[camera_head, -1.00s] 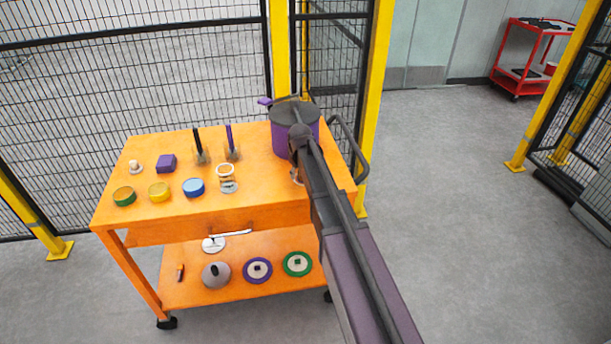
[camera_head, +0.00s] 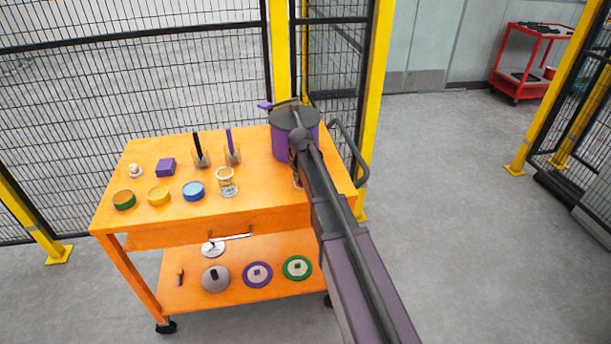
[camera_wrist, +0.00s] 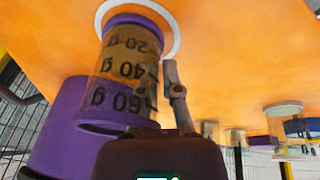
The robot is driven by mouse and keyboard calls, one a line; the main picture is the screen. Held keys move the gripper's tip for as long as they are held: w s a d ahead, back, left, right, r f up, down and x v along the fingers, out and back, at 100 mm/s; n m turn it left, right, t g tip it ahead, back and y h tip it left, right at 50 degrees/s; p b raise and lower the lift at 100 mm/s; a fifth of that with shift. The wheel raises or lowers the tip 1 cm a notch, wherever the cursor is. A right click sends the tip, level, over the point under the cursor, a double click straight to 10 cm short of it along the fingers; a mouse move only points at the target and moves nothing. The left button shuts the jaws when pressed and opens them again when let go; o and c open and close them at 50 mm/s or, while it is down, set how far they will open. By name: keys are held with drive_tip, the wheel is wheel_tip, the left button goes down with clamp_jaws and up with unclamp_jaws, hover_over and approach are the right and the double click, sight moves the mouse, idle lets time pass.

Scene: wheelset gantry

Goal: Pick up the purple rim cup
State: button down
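The purple rim cup (camera_wrist: 112,85) is large in the wrist view, clear with dark gram marks and a purple rim. Its far end is at the orange tabletop, inside a white ring. In the head view it is almost wholly hidden behind my arm, beside the purple pot. My gripper (camera_wrist: 170,75) is right at the cup. One finger shows close along the cup's right side in the wrist view. The other finger is hidden, so I cannot tell whether the fingers grip the cup.
The purple pot (camera_head: 283,143) stands behind the cup and also shows in the wrist view (camera_wrist: 62,135). Another clear cup (camera_head: 227,184) and several tins stand left on the orange cart (camera_head: 255,212). Lids lie on its lower shelf. Mesh fencing (camera_head: 130,85) is close behind.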

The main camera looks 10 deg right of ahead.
drive_tip(key=shift+r, duration=0.2)
idle(0.4)
drive_tip(key=shift+r+p, duration=0.15)
drive_tip(key=shift+p, duration=0.25)
drive_tip(key=s, duration=1.8)
